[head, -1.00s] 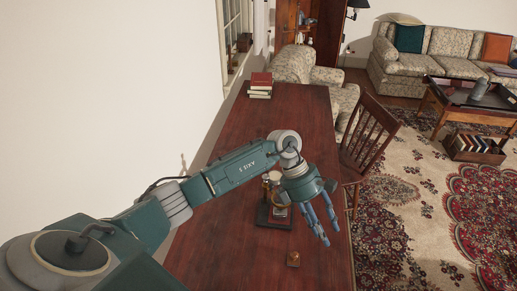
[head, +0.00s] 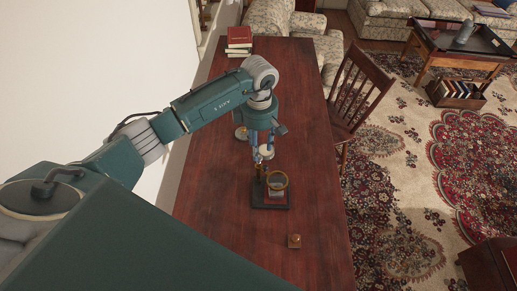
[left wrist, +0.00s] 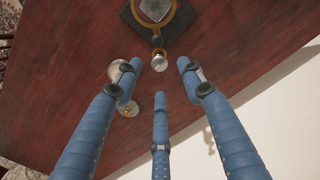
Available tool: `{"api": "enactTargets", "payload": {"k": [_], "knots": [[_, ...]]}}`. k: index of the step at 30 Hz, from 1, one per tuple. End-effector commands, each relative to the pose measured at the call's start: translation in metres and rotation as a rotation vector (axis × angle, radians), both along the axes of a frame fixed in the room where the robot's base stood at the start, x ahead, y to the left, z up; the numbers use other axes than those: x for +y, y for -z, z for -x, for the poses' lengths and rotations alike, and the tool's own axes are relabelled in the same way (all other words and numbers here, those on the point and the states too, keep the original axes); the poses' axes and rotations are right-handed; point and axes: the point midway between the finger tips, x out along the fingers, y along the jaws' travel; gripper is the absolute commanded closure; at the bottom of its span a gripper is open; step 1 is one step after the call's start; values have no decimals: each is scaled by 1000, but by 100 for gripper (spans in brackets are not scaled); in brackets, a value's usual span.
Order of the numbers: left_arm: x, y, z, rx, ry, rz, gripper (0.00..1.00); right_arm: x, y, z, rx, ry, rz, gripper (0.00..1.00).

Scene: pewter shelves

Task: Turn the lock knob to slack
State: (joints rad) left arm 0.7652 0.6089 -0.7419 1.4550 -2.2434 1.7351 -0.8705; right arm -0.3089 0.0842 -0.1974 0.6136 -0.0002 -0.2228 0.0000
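A small instrument with a brass ring (head: 278,180) stands on a dark square base (head: 271,206) on the red-brown table. In the left wrist view its ring and base (left wrist: 133,14) show at the top, with a round silver knob (left wrist: 159,62) at the ring's near side. My left gripper (head: 262,150) points down just behind the ring in the head view. In the left wrist view its three blue fingers (left wrist: 159,75) are spread, with the knob beyond and between their tips, seemingly untouched. Which way the knob is turned cannot be told. My right gripper is not in view.
A pale-topped piece (left wrist: 118,70) with a round foot stands beside the fingers in the wrist view. A small brown block (head: 294,241) lies on the table (head: 225,220) in front. Books (head: 239,40) lie at the far end. A wooden chair (head: 357,95) stands at the right edge.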

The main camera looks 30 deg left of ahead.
Motion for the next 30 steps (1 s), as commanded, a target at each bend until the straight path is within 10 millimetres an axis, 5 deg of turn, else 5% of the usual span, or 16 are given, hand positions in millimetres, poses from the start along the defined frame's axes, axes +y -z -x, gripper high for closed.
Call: {"api": "enactTargets", "payload": {"k": [9,19,25,30], "knots": [[0,38,0,0,-1,1,60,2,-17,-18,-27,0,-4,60],[0,43,0,-1,0,1,60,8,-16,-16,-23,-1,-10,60],[0,43,0,-1,0,1,100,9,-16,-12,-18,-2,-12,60],[0,42,-1,-2,-2,1,100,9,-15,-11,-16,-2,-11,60]]}}
